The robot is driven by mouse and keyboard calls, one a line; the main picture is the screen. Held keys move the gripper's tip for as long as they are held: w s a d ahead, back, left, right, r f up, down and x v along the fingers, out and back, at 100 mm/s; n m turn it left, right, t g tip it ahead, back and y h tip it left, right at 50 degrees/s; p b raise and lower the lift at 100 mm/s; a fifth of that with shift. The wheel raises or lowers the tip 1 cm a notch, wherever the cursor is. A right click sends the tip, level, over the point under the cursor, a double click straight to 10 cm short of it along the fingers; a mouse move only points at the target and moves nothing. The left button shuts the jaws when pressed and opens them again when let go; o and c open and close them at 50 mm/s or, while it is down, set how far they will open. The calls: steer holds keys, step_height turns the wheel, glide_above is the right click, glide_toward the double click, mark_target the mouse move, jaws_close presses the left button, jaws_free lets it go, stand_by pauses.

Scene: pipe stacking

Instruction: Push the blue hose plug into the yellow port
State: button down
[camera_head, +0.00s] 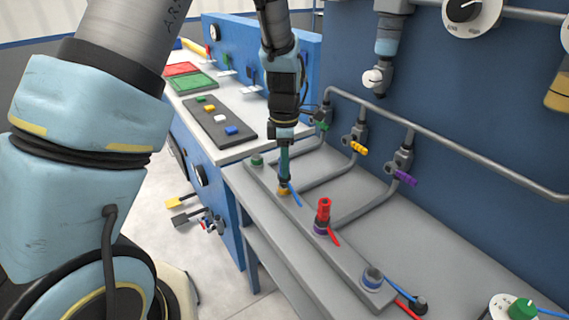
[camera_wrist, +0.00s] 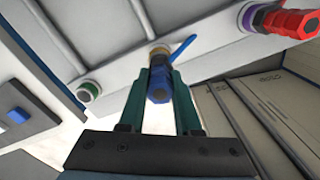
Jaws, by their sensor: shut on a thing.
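The blue hose plug (camera_wrist: 159,88) is between the fingers of my gripper (camera_wrist: 163,85) in the wrist view, and the fingers are shut on it. The yellow port (camera_wrist: 159,50) shows as a yellow ring right at the plug's far end. In the head view my gripper (camera_head: 284,168) points down over the yellow port (camera_head: 284,192) on the grey rail. A blue hose (camera_head: 294,194) sticks out to the right of the port. The plug looks in line with the port; how deep it sits cannot be told.
On the same rail, a red plug (camera_head: 323,209) stands in the purple port (camera_head: 320,228). A green port (camera_head: 257,159) is behind, and a blue-ringed port (camera_head: 373,276) is in front. Pipes with coloured valve handles run along the bench to the right.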

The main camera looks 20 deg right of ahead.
steer(key=shift+f+b, duration=0.35)
steer(key=shift+f, duration=0.55)
steer(key=c, duration=0.5)
jaws_free()
step_height(320, 180, up, 11)
steer(key=shift+b, duration=0.95)
steer(key=s+a+m, duration=0.1)
steer(key=a+m, duration=0.4)
steer(key=a, duration=0.5)
steer(key=s+a+f+m+t, duration=0.1)
steer(key=a+m, duration=0.4)
steer(key=a, duration=0.5)
steer(key=s+a+f+m, duration=0.1)
steer(key=a+m, duration=0.4)
steer(key=a, duration=0.5)
steer(key=shift+s+a+f+t, duration=0.1)
steer(key=shift+s+t, duration=0.2)
steer(key=shift+s, duration=0.2)
